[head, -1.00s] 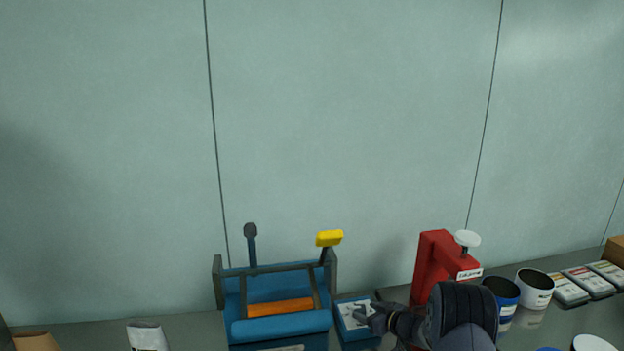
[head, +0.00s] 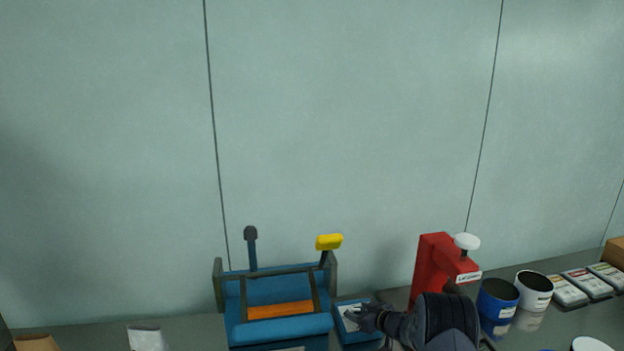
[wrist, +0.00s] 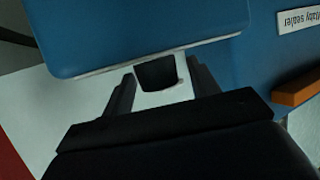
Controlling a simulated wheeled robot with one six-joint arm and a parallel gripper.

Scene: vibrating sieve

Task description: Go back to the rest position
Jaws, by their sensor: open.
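My gripper (head: 358,318) is at the lower middle of the head view, in front of the small blue box with a pale top (head: 349,336) beside the blue sieve machine. In the wrist view my gripper (wrist: 158,75) has its two dark fingers apart. A white piece with a dark patch (wrist: 160,92) shows between and beyond the fingers; whether it touches them I cannot tell. A blue panel with a white edge (wrist: 150,30) lies just beyond the fingertips.
The blue machine (head: 280,330) has an orange bar (head: 280,310), a yellow knob (head: 329,241) and a dark lever (head: 251,245). A red press (head: 437,265) stands right of it. A blue tin (head: 497,305), a white tin (head: 534,290) and several packets stand farther right.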

